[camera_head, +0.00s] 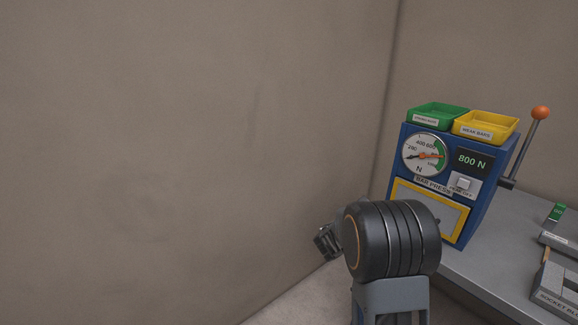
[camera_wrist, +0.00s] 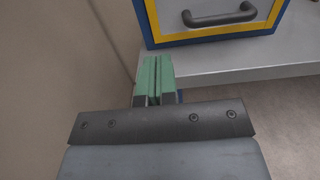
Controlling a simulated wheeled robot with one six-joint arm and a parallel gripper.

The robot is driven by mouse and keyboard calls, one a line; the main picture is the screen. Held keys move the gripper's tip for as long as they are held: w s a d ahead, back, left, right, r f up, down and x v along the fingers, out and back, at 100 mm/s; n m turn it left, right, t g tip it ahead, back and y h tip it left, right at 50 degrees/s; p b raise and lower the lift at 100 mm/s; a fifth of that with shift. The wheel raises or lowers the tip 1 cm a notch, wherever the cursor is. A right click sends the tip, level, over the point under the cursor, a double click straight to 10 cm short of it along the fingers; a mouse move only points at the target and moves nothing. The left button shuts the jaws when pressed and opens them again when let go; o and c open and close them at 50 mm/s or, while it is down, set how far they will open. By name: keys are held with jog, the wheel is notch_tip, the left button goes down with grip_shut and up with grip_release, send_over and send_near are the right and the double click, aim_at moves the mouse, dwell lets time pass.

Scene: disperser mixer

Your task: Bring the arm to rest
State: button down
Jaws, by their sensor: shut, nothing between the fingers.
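My gripper (camera_wrist: 156,78) shows in the wrist view with its two green fingers side by side and closed, nothing held between them. In that view it lies in front of the edge of a grey bench, below and left of a yellow-framed panel with a dark handle. In the head view my gripper (camera_head: 327,242) shows small at the left of my dark arm joint, partly hidden by it. My arm is bent at the lower middle right of the head view, in front of the bar press.
The blue bar press (camera_head: 433,184) stands on a grey bench (camera_head: 500,262) at right. It carries a green tray (camera_head: 437,115), a yellow tray (camera_head: 487,126), and an orange-knobbed lever (camera_head: 540,113). Its display reads 800 N. Grey blocks lie at far right. Bare wall fills the left.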

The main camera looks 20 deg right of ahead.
jog(key=s+f+m+g+y, duration=0.2)
jog(key=s+f+m+g, duration=0.3)
jog(key=s+m, duration=0.1)
jog(key=s+a+m+g+y+p, duration=0.2)
jog(key=s+a+m+g+y, duration=0.3)
jog(key=s+m, duration=0.35)
jog(key=s+a+r+m+t+y+p, duration=0.2)
jog(key=a+r, duration=0.4)
jog(key=a, duration=0.3)
jog(key=s+a+r+m+t+y+p, duration=0.3)
jog(key=a+r+m+y, duration=0.3)
jog(key=a, duration=0.4)
jog(key=shift+s+a+r+t+y+p, duration=0.3)
jog(key=shift+r+t+y+p, duration=0.3)
jog(key=shift+y, duration=0.2)
